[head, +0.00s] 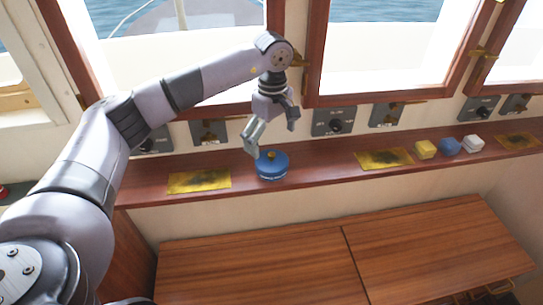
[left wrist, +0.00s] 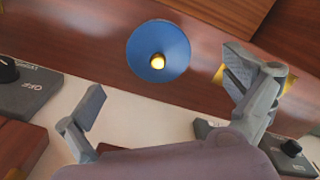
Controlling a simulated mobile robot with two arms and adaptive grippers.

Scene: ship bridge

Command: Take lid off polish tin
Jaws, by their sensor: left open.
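The polish tin (head: 272,172) is a round blue tin on the wooden ledge under the windows. Its blue lid (left wrist: 147,58) has a small brass knob (left wrist: 157,61) in the middle and sits on the tin. My left gripper (head: 271,140) is open and empty, just above and behind the tin. In the left wrist view, the fingers of the left gripper (left wrist: 165,105) are spread wide, with the lid beyond their tips and apart from them. My right gripper is in neither view.
Switch panels (head: 333,122) line the wall behind. A wooden table (head: 260,270) is below the ledge.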

